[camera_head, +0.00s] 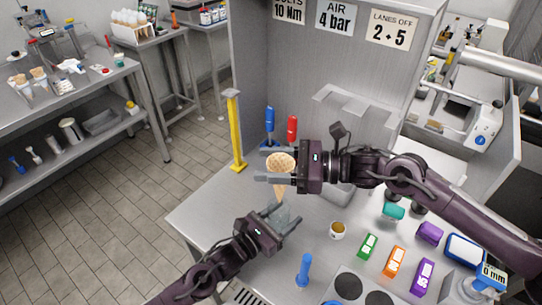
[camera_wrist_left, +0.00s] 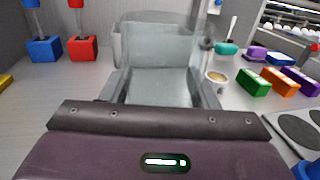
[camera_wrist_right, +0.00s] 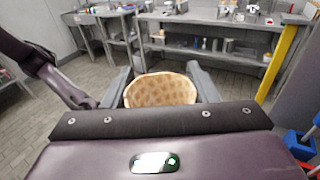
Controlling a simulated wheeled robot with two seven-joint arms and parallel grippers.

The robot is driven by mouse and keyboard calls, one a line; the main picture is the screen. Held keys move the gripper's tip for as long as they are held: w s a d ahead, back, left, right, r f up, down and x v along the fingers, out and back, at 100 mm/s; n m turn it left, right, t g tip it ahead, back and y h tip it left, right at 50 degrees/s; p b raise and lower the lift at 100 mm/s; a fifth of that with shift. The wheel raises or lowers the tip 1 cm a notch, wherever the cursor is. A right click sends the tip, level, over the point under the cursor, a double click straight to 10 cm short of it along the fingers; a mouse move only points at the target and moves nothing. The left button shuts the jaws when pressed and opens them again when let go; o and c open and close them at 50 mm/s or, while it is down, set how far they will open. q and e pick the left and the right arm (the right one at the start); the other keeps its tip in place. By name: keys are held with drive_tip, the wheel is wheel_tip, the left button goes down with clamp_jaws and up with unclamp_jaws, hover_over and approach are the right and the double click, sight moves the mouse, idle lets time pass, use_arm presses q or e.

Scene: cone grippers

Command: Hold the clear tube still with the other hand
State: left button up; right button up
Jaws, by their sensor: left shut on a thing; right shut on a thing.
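The clear tube (camera_wrist_left: 160,55) stands upright between the fingers of my left gripper (camera_head: 283,222), which is shut on it near the front of the steel table. In the head view the clear tube (camera_head: 284,213) is faint and partly hidden by the gripper. My right gripper (camera_head: 268,165) is shut on a waffle cone (camera_head: 281,162), held point down above the tube. The cone's tip is at or just over the tube's top; I cannot tell if it is inside. In the right wrist view the cone (camera_wrist_right: 160,90) shows its broad waffle top between the fingers.
Blue (camera_head: 270,125) and red (camera_head: 292,129) handled tools stand behind the right gripper. A yellow post (camera_head: 236,130) rises at the table's left edge. A small cup (camera_head: 337,230), green (camera_head: 368,246), orange (camera_head: 395,261) and purple (camera_head: 423,277) blocks, and a blue-handled item (camera_head: 304,270) are to the right.

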drive_tip(key=shift+f, duration=5.95)
drive_tip(key=o, duration=0.8)
approach(271, 200)
drive_tip(key=shift+s+d+r, duration=0.85)
drive_tip(key=shift+d+r, duration=0.2)
drive_tip(key=shift+r, duration=0.1)
